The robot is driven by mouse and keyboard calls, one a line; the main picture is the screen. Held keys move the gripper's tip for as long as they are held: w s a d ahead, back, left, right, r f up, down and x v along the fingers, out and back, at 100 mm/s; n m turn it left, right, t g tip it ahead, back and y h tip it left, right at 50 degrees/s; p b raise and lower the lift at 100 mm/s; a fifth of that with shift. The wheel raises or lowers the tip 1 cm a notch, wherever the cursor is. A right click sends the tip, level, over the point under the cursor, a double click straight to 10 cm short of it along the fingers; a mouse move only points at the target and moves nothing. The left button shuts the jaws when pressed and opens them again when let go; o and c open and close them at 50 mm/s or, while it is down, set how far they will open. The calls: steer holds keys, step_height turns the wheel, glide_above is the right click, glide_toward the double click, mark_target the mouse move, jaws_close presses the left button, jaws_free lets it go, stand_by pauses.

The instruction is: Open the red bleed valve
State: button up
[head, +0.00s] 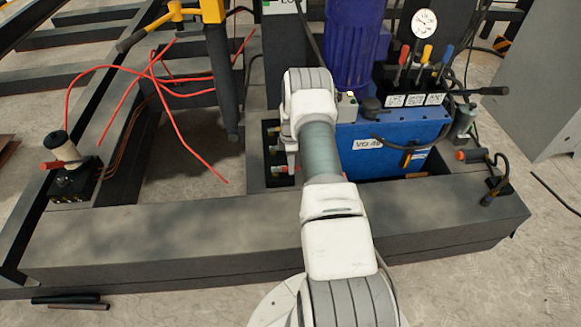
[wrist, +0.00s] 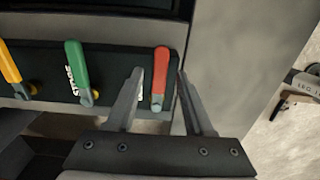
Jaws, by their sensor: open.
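The red bleed valve shows in the wrist view as an upright red lever (wrist: 161,73) at the right end of a dark valve panel (wrist: 122,64). My gripper (wrist: 159,74) is open, with one finger to the left of the red lever and the other to its right. The lever's top reaches up between the fingertips; gaps show on both sides, and I cannot tell how deep it sits between them.
A green lever (wrist: 76,72) and a yellow lever (wrist: 11,68) stand to the left on the same panel. In the head view a blue hydraulic unit (head: 385,145) stands right of my arm. Red hoses (head: 180,125) hang at the left. A grey cabinet (head: 545,85) stands at the far right.

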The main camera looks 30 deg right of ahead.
steer(key=shift+f, duration=0.35)
jaws_close()
stand_by(1.2)
